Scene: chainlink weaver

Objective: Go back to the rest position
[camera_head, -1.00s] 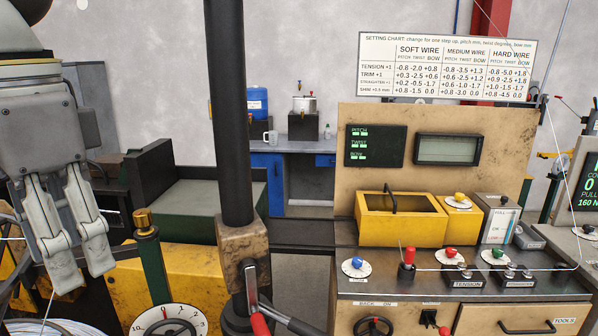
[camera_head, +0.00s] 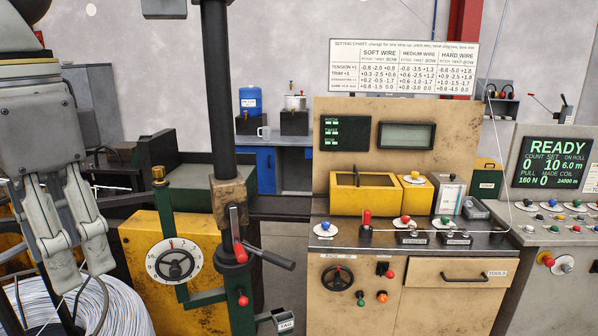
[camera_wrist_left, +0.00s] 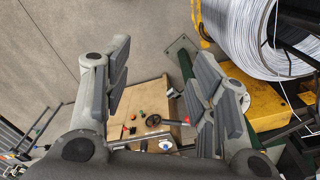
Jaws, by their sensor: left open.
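My left gripper (camera_head: 82,268) hangs at the left edge of the head view, fingers pointing down. In the left wrist view the two fingers of my left gripper (camera_wrist_left: 160,95) stand well apart with nothing between them, so it is open and empty. It is in front of a large coil of white wire (camera_head: 110,312), which also shows at the top right of the left wrist view (camera_wrist_left: 265,45). I cannot tell whether the fingers touch the coil. My right gripper is in neither view.
A dark post with a red-handled lever (camera_head: 240,250) stands in the centre, beside a yellow machine with a numbered dial (camera_head: 174,262). A control bench (camera_head: 336,263) with knobs and a yellow bin (camera_head: 365,200) is to its right. A console screen (camera_head: 553,162) reads READY. Bare floor (camera_wrist_left: 125,30) shows below the gripper.

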